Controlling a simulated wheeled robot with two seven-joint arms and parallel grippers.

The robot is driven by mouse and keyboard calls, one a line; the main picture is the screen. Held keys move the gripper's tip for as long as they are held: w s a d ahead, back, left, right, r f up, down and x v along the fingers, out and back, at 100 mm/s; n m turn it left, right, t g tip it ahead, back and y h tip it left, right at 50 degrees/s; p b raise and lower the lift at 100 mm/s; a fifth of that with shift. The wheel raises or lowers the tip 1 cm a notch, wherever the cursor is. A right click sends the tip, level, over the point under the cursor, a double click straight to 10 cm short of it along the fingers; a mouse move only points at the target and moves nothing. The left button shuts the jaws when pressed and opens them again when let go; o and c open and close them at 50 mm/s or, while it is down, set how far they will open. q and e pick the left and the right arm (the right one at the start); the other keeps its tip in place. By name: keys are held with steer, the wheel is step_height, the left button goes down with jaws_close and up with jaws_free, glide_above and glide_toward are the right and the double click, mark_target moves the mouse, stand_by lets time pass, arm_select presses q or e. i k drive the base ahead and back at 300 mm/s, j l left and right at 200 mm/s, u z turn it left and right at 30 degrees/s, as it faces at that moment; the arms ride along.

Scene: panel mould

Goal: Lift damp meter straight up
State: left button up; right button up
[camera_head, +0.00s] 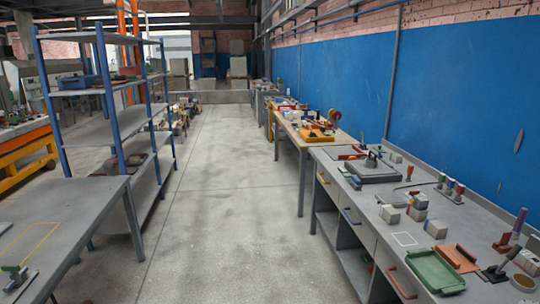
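Neither of my grippers is in view. I cannot tell for sure which thing is the damp meter. A small green-and-grey item (15,277) sits on a flat plate at the near left corner of the left grey table (85,235). On the right grey bench (372,218), a dark-handled tool (500,265) leans near the right edge. Many of these things are too small to make out.
A green tray (434,272) and an orange tray (455,257) lie at the right bench's near end. A flat grey plate (372,172) with a dark knob lies further back. Blue-posted shelves (105,95) stand left. The floor aisle (215,210) between is clear.

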mark_target(421, 204)
steer(key=i+l, duration=0.1)
steer(key=i, duration=0.15)
steer(key=i+l, duration=0.15)
steer(key=i, duration=0.15)
steer(key=i+l+z, duration=0.1)
steer(key=i+z, duration=0.85)
steer(key=z, duration=0.3)
steer(key=k+j+z, duration=0.15)
steer(key=k+z, duration=0.3)
steer(key=k, duration=0.15)
